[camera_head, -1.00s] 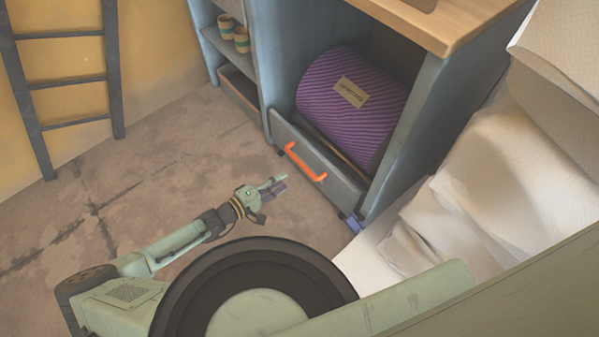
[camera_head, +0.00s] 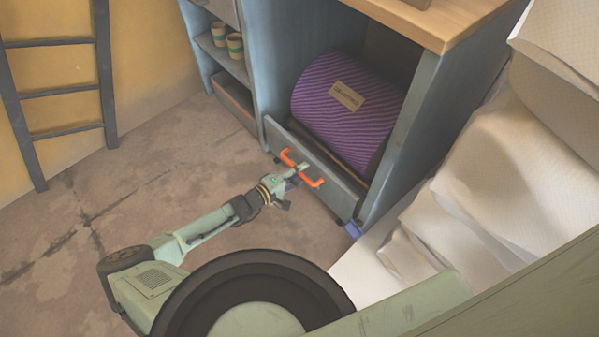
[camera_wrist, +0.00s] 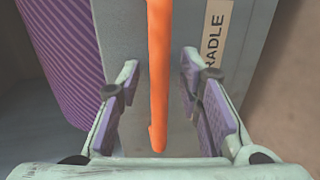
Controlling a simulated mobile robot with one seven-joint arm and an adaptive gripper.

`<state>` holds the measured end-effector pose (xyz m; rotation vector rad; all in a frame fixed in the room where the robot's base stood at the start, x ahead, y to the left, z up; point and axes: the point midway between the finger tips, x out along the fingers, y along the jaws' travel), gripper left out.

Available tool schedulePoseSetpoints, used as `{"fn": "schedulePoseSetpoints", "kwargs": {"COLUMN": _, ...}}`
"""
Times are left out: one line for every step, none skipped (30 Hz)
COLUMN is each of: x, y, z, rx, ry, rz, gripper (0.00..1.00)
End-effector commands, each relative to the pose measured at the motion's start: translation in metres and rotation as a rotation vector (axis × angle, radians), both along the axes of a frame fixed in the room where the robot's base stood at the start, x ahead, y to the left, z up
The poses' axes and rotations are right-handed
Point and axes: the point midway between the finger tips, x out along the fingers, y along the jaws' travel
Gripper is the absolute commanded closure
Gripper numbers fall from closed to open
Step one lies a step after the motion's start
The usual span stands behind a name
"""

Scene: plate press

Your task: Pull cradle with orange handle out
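The grey cradle (camera_head: 338,189) stands at the foot of the blue cabinet, with a purple ribbed roll on it. Its orange handle (camera_head: 313,182) is on the front panel. My gripper (camera_head: 295,174) is at the handle, covering its middle in the head view. In the wrist view the handle (camera_wrist: 158,70) runs upright between the two purple-padded fingers of my gripper (camera_wrist: 160,115). The fingers are open, with a gap on each side of the handle.
The purple roll (camera_head: 345,120) fills the cabinet bay under a wooden top (camera_head: 430,22). White padded bulk (camera_head: 480,170) stands close on the right. A dark ladder (camera_head: 60,92) leans at the left wall. The brown floor (camera_head: 150,190) in front of the cabinet is clear.

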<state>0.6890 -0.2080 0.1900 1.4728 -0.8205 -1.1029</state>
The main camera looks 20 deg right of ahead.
Motion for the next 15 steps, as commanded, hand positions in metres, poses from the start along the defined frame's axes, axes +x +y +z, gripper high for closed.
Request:
{"fn": "schedulePoseSetpoints", "kwargs": {"x": 0.0001, "y": -0.0001, "z": 0.0, "rx": 0.0, "ry": 0.0, "rz": 0.0, "gripper": 0.67}}
{"fn": "schedulePoseSetpoints", "kwargs": {"x": 0.0001, "y": 0.0, "z": 0.0001, "rx": 0.0, "ry": 0.0, "rz": 0.0, "gripper": 0.67}}
{"fn": "schedulePoseSetpoints", "kwargs": {"x": 0.0001, "y": 0.0001, "z": 0.0001, "rx": 0.0, "ry": 0.0, "rz": 0.0, "gripper": 0.67}}
{"fn": "schedulePoseSetpoints", "kwargs": {"x": 0.0001, "y": 0.0001, "z": 0.0001, "rx": 0.0, "ry": 0.0, "rz": 0.0, "gripper": 0.67}}
{"fn": "schedulePoseSetpoints", "kwargs": {"x": 0.0, "y": 0.0002, "z": 0.0001, "rx": 0.0, "ry": 0.0, "rz": 0.0, "gripper": 0.67}}
{"fn": "schedulePoseSetpoints", "kwargs": {"x": 0.0, "y": 0.0002, "z": 0.0, "rx": 0.0, "ry": 0.0, "rz": 0.0, "gripper": 0.7}}
{"fn": "schedulePoseSetpoints", "kwargs": {"x": 0.0, "y": 0.0002, "z": 0.0001, "rx": 0.0, "ry": 0.0, "rz": 0.0, "gripper": 0.72}}
{"fn": "schedulePoseSetpoints", "kwargs": {"x": 0.0, "y": 0.0002, "z": 0.0001, "rx": 0.0, "ry": 0.0, "rz": 0.0, "gripper": 0.74}}
{"fn": "schedulePoseSetpoints", "kwargs": {"x": 0.0, "y": 0.0003, "z": 0.0001, "rx": 0.0, "ry": 0.0, "rz": 0.0, "gripper": 0.76}}
{"fn": "schedulePoseSetpoints", "kwargs": {"x": 0.0, "y": 0.0003, "z": 0.0001, "rx": 0.0, "ry": 0.0, "rz": 0.0, "gripper": 0.78}}
{"fn": "schedulePoseSetpoints", "kwargs": {"x": 0.0, "y": 0.0003, "z": 0.0001, "rx": 0.0, "ry": 0.0, "rz": 0.0, "gripper": 0.8}}
{"fn": "schedulePoseSetpoints", "kwargs": {"x": 0.0, "y": 0.0003, "z": 0.0001, "rx": 0.0, "ry": 0.0, "rz": 0.0, "gripper": 0.83}}
{"fn": "schedulePoseSetpoints", "kwargs": {"x": 0.0, "y": 0.0003, "z": 0.0001, "rx": 0.0, "ry": 0.0, "rz": 0.0, "gripper": 0.85}}
{"fn": "schedulePoseSetpoints", "kwargs": {"x": 0.0, "y": 0.0003, "z": 0.0001, "rx": 0.0, "ry": 0.0, "rz": 0.0, "gripper": 0.87}}
{"fn": "schedulePoseSetpoints", "kwargs": {"x": 0.0, "y": 0.0004, "z": 0.0001, "rx": 0.0, "ry": 0.0, "rz": 0.0, "gripper": 0.9}}
